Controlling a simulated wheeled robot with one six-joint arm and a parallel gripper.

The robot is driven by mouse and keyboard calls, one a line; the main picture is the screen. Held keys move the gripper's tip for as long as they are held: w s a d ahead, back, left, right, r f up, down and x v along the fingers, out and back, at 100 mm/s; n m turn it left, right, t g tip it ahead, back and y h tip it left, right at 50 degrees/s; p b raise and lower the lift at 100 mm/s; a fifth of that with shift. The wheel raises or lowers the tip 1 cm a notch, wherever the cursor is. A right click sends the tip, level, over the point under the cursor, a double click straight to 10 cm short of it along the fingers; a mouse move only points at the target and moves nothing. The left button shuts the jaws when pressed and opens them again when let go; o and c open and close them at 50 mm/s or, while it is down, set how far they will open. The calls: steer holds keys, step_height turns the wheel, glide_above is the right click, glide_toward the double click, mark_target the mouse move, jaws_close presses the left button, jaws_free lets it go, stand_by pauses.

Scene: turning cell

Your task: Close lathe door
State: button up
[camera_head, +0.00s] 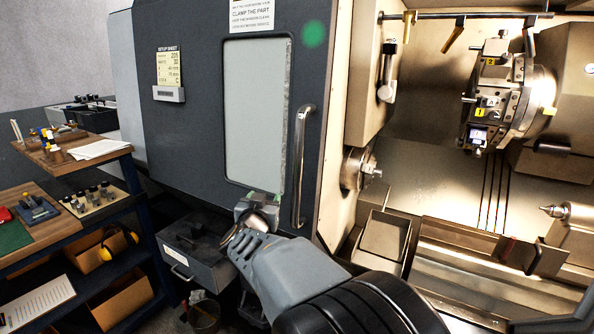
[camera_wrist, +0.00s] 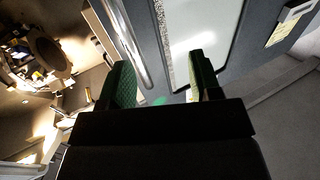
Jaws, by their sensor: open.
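The lathe door (camera_head: 205,160) is a dark grey panel with a pale window, at the left of the lathe opening, which stands open. Its upright metal bar handle (camera_head: 300,165) runs along the panel's right edge. My gripper (camera_head: 257,208) is in front of the lower door, left of the handle's lower end, apart from it as far as I can tell. In the wrist view my gripper (camera_wrist: 160,62) shows two spread fingers with green pads and nothing between them. The handle (camera_wrist: 122,42) runs slantwise near the left finger, and the door window (camera_wrist: 205,25) lies beyond.
The lit lathe interior, with tool turret (camera_head: 495,100) and chuck (camera_head: 360,170), lies right of the door. A workbench (camera_head: 130,150) with trays and parts stands at the left. A grey drawer box (camera_head: 200,262) sits below the door, close to my gripper.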

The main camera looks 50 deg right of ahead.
mark_target(296, 177)
steer(key=w+d+g+h+p, duration=0.1)
steer(key=d, duration=0.4)
steer(key=w+d+m+g, duration=0.1)
steer(key=d, duration=0.4)
steer(key=w+d+r+m+h+p, duration=0.1)
steer(key=d, duration=0.4)
steer(key=shift+w+d+g+h+p, duration=0.1)
steer(key=shift+d+g+h+p, duration=0.2)
steer(key=shift+g+p, duration=0.1)
steer(key=shift+f, duration=0.1)
jaws_close()
